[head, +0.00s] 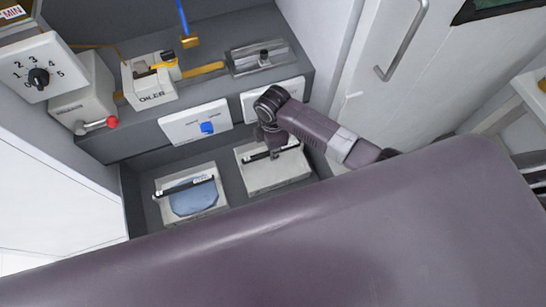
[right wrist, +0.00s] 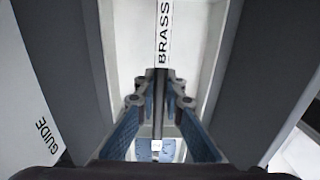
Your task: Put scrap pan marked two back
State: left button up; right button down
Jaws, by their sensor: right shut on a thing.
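Two pale scrap pans sit side by side in the low recess. The right pan (head: 275,178) has a black bar handle across its top. My right gripper (head: 270,150) reaches down onto that bar. In the right wrist view, my right gripper (right wrist: 158,80) is shut on the dark bar (right wrist: 158,112), with a strip lettered BRASS (right wrist: 164,35) above it. The left pan (head: 190,213) has a similar bar and holds something blue (head: 193,198). I cannot read a number two on either pan. My left gripper is not in view.
Above the recess, a counter carries an oiler (head: 150,92), a red-knobbed grey box (head: 85,98) and a metal guide (head: 262,58). A panel with a blue switch (head: 195,123) fronts it. A white door with a handle (head: 402,42) stands right.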

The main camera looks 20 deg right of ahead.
aim_at(273, 165)
notch_tip(273, 165, down, 2)
jog(key=shift+f, duration=0.45)
jog(key=shift+f+p, duration=0.3)
jog(key=shift+f, duration=0.1)
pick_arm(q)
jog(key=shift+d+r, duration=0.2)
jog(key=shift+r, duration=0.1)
pick_arm(e)
jog(key=shift+f, duration=0.2)
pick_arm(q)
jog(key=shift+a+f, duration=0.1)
pick_arm(e)
jog(key=c, duration=2)
grip_release()
jog(key=shift+c, duration=0.2)
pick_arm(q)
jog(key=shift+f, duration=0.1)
